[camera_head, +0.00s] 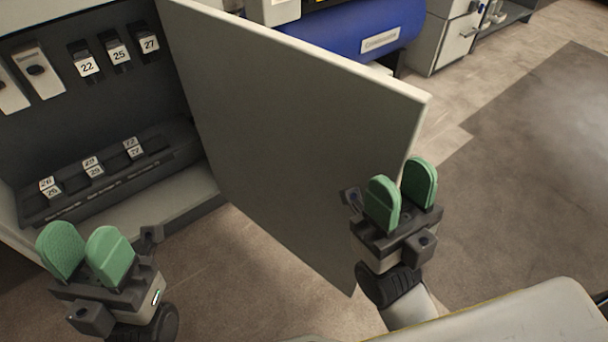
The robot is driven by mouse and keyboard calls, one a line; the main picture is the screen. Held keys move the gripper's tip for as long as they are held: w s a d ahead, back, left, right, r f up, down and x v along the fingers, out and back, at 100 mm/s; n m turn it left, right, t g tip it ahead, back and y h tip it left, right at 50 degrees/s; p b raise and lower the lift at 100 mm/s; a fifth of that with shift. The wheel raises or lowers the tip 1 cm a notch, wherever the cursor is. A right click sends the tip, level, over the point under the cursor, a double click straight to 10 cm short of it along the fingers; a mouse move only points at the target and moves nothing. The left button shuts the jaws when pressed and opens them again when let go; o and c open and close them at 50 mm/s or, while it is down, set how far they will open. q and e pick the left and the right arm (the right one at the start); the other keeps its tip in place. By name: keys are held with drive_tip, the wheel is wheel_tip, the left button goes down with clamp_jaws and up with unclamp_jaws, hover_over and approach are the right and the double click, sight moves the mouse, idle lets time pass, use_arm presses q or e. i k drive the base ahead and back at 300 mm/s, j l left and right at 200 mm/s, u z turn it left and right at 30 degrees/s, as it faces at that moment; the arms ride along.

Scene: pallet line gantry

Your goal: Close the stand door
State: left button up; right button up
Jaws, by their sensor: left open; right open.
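The stand door (290,130) is a large grey-white panel. It stands wide open, hinged on the right side of the stand (130,50) and reaching out toward the lower right. My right gripper (401,195) is open and empty near the door's free edge, its green fingers overlapping that edge in the picture. I cannot tell whether it touches the door. My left gripper (84,250) is open and empty in front of the stand's lower opening, apart from the door. The door's far face is hidden.
Inside the stand are numbered tags (117,52) on the back and a dark slotted tray (110,170) below. A blue cylinder (360,35) lies behind the door, with a grey cabinet (440,40) at the back. The floor (530,150) at right is clear.

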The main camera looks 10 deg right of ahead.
sight(284, 124)
drive_tip(key=l+u, duration=0.15)
drive_tip(key=l, duration=0.2)
drive_tip(key=k+l+u, duration=0.2)
drive_tip(key=l+u, duration=0.15)
drive_tip(key=l, duration=0.25)
drive_tip(key=l+u, duration=0.45)
drive_tip(key=l, duration=0.3)
drive_tip(key=l+u, duration=0.45)
drive_tip(key=l, duration=0.3)
drive_tip(key=k+l+u, duration=0.15)
drive_tip(key=l+u, duration=0.25)
drive_tip(key=l, duration=0.3)
